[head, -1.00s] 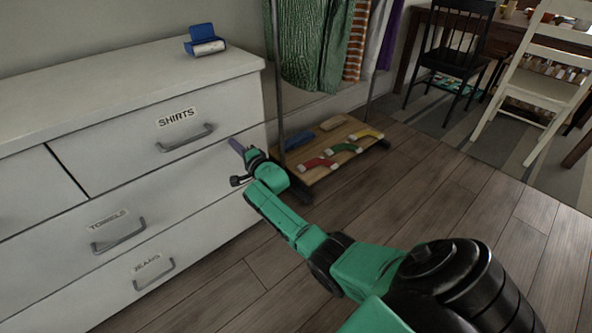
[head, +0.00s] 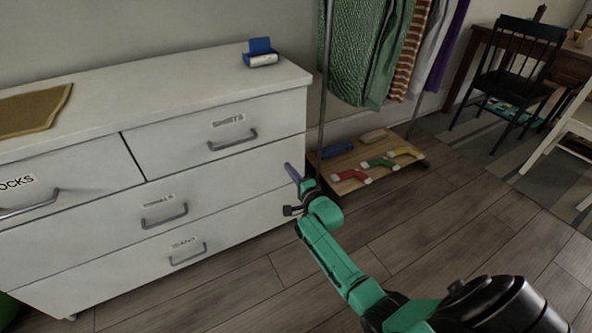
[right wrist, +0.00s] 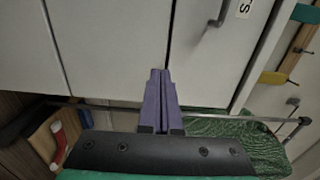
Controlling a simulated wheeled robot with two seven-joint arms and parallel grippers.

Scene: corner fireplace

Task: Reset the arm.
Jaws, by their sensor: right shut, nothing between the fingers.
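My right arm comes in from the lower right in the head view. Its right gripper (head: 292,174) has purple fingers and points at the right part of the white dresser (head: 110,200), near its right edge below the SHIRTS drawer (head: 180,150). The right wrist view shows the two purple fingers (right wrist: 160,90) together with nothing between them, in front of the white drawer fronts. I cannot tell whether the fingertips touch the dresser. My left gripper is not in view.
A blue and white item (head: 261,54) and a tan cloth (head: 35,110) lie on the dresser top. A clothes rack has a low wooden shelf (head: 350,183) holding several socks, close to my gripper. A black chair (head: 515,75) stands at the back right. Wooden floor (head: 450,220) is clear in front.

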